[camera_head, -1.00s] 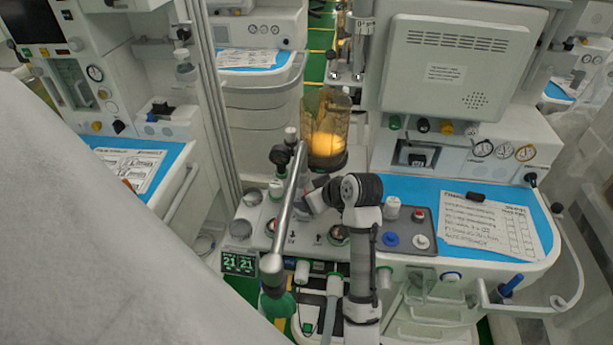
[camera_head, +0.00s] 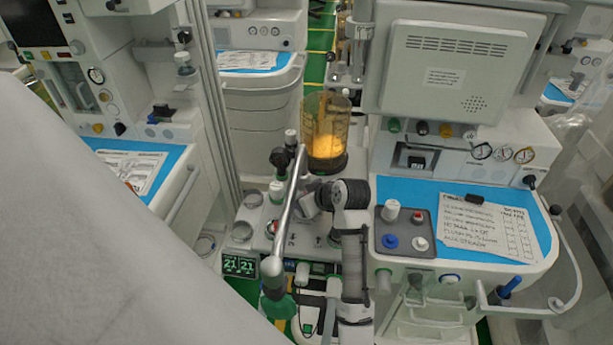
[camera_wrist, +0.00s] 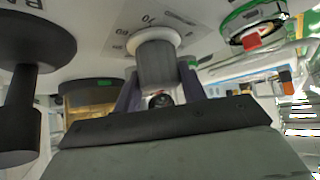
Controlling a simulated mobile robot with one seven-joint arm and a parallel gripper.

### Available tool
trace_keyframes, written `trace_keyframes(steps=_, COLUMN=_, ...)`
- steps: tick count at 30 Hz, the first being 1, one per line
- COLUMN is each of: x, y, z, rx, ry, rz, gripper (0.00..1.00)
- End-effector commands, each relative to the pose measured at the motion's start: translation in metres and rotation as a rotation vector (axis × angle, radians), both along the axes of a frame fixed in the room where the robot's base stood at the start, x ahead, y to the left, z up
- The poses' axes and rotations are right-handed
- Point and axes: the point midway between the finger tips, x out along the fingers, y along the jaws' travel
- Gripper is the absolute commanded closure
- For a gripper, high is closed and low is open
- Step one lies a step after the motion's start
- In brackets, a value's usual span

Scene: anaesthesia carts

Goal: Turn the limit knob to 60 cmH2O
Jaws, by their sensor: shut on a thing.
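The limit knob (camera_wrist: 155,62) is a grey ridged cylinder on a pale round base in the wrist view. Printed marks that look like 70 and 60 sit on the panel just beyond it. I cannot make out the knob's pointer. My gripper (camera_wrist: 160,88) has its two dark purple fingers on either side of the knob, closed on it. In the head view my gripper (camera_head: 312,203) is low over the machine's left shelf, and the knob is hidden by my wrist.
A metal bar (camera_head: 288,200) runs close on the left of my wrist. An amber-filled canister (camera_head: 326,135) stands just behind. A grey panel (camera_head: 406,232) with several knobs lies to the right. In the wrist view a big black knob (camera_wrist: 28,60) is close on the left.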

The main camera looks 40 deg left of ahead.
Motion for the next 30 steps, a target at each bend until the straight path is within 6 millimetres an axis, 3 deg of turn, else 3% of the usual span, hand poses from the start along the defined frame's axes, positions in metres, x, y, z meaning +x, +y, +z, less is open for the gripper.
trace_keyframes(steps=8, x=-0.0010, y=-0.0001, z=0.0001, rx=0.000, ry=0.001, rz=-0.052, gripper=0.82)
trace_keyframes(steps=30, x=-0.0021, y=0.0010, z=0.0005, rx=0.000, ry=0.000, rz=-0.495, gripper=0.82)
